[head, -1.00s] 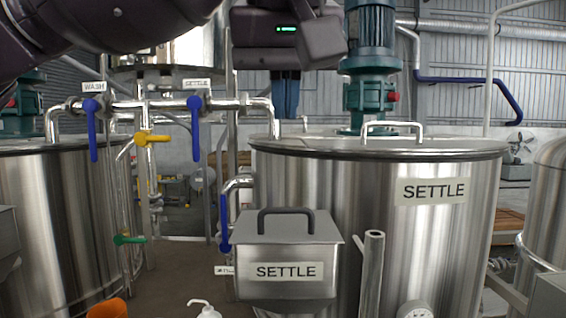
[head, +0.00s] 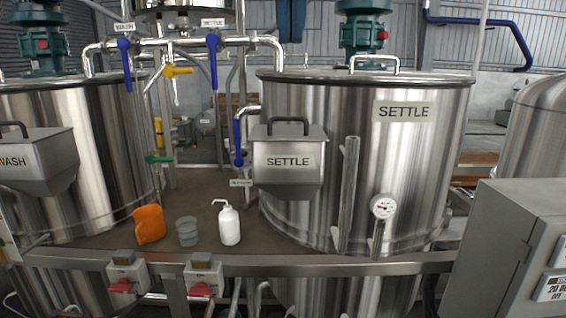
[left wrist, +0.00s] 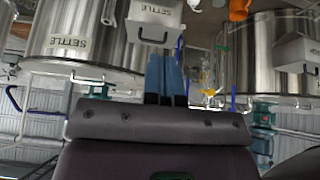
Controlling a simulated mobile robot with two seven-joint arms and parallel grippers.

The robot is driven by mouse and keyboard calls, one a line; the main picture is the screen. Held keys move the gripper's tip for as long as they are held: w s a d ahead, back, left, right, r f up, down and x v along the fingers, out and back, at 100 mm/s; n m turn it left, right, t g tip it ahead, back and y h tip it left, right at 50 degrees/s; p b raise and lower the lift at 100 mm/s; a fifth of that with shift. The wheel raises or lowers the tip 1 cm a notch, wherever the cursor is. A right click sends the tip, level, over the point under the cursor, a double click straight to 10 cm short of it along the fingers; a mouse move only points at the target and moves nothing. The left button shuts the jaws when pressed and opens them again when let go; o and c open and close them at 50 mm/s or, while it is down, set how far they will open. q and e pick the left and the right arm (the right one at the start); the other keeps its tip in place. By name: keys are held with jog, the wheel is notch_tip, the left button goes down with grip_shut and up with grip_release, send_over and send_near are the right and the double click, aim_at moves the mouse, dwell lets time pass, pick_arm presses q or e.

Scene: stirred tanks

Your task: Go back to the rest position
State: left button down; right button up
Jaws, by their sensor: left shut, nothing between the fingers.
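My left gripper (head: 291,36) shows only as its blue fingers at the top edge of the head view, in front of the back wall and above the SETTLE tank (head: 330,130). In the left wrist view its blue fingers (left wrist: 161,60) lie together, shut, with nothing between them. The rest of the left arm is out of the head view. My right gripper is not in view.
A second tank (head: 60,105) stands left. SETTLE hopper (head: 288,180) and WASH hopper (head: 40,160) are fixed in front. An orange jug (head: 148,224), a grey beaker (head: 187,231) and a white bottle (head: 229,225) stand on the deck. A grey cabinet (head: 510,230) is at right.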

pick_arm(q)
jog(key=d+f+n+g+h, duration=0.35)
jog(key=f+g+h, duration=0.3)
jog(key=f, duration=0.35)
jog(key=d+f+n+g+h, duration=0.3)
jog(key=f+n+g+h, duration=0.25)
jog(key=f+g, duration=0.35)
jog(key=w+a+f+m+t, duration=0.5)
jog(key=a+f+m+t, duration=0.5)
jog(key=f+m+t, duration=0.3)
jog(key=w+a+f+m+t, duration=0.4)
jog(key=a+f+m+t, duration=0.7)
jog(key=m+t, duration=0.45)
jog(key=s+a+f+n+g+y, duration=0.2)
jog(key=s+a+f+n+y, duration=0.2)
jog(key=f, duration=0.5)
jog(key=s+a+f+n+g+y, duration=0.3)
jog(key=s+a+f+n+y, duration=0.1)
jog(key=s+f+n, duration=0.4)
jog(key=s+a+f+n+g+y, duration=0.2)
jog(key=s+a+f+n+y, duration=0.2)
jog(key=f, duration=0.7)
jog(key=s+a+n, duration=0.2)
jog(key=s, duration=0.1)
jog(key=shift+s, duration=0.35)
jog(key=shift+n, duration=0.25)
